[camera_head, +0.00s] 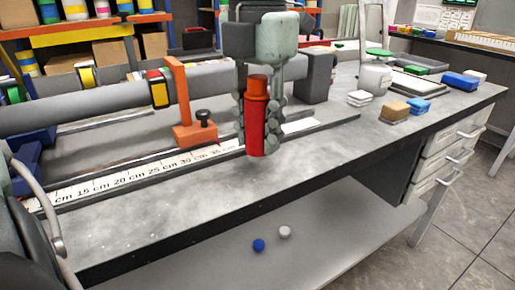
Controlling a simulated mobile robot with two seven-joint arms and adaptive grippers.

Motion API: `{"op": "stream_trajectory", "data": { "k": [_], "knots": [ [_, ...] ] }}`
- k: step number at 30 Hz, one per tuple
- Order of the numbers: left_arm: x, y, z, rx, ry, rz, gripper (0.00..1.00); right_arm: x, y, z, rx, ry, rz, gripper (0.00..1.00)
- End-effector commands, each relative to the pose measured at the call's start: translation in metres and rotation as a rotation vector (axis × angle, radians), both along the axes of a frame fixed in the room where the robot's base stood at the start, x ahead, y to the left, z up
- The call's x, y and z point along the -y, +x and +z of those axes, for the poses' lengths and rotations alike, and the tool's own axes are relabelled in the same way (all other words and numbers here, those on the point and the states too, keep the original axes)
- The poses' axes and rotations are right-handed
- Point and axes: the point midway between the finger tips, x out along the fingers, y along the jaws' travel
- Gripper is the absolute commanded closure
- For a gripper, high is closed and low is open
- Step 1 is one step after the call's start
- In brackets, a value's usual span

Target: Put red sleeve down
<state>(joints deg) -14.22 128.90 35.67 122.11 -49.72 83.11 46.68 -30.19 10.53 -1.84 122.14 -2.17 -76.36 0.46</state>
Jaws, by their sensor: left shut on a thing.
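The red sleeve (255,135) is upright near the middle of the bench, with an orange part (258,87) showing at its top. My left gripper (258,118) comes down over it with its grey fingers on either side, shut on it. The sleeve's lower end is in front of the ruler strip (130,178). I cannot tell whether it touches the worktop or hangs just above it. The fingers hide parts of the sleeve's sides. My right gripper is not in view.
A long grey tube (110,95) with coloured bands lies behind the ruler. An orange bracket (185,105) stands left of the gripper. Small boxes and blocks (396,111) stand to the right. The front worktop (200,205) is bare. Two small balls (259,245) lie on the lower shelf.

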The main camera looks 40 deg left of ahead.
Motion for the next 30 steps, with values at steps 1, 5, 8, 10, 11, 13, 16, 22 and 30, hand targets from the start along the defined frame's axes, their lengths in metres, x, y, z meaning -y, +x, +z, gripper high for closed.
{"op": "stream_trajectory", "data": {
  "k": [1, 5, 8, 10, 11, 13, 16, 22, 30],
  "knots": [
    [0.000, 0.000, -0.005, -0.002, -0.001, 0.000, 1.00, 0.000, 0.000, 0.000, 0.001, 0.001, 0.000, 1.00],
    [0.000, -0.001, -0.023, -0.004, -0.001, -0.001, 1.00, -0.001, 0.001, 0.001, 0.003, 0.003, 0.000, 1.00],
    [0.000, -0.001, -0.036, -0.003, -0.001, 0.001, 1.00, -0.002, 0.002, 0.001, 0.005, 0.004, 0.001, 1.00],
    [0.000, -0.001, -0.039, -0.001, 0.000, 0.001, 1.00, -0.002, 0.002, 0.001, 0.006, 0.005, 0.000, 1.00],
    [-0.001, 0.000, -0.038, 0.001, 0.000, 0.001, 1.00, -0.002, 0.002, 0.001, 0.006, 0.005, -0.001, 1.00],
    [-0.001, 0.000, -0.038, 0.001, 0.000, 0.002, 1.00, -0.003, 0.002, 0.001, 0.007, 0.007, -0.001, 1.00],
    [-0.001, 0.000, -0.038, 0.001, 0.000, 0.002, 1.00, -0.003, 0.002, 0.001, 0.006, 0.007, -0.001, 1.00],
    [-0.001, 0.000, -0.041, 0.000, 0.000, 0.002, 1.00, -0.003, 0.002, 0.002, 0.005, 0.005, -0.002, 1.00],
    [-0.001, 0.000, -0.040, 0.000, 0.000, 0.002, 0.49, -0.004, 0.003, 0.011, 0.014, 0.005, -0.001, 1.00]
  ]
}}
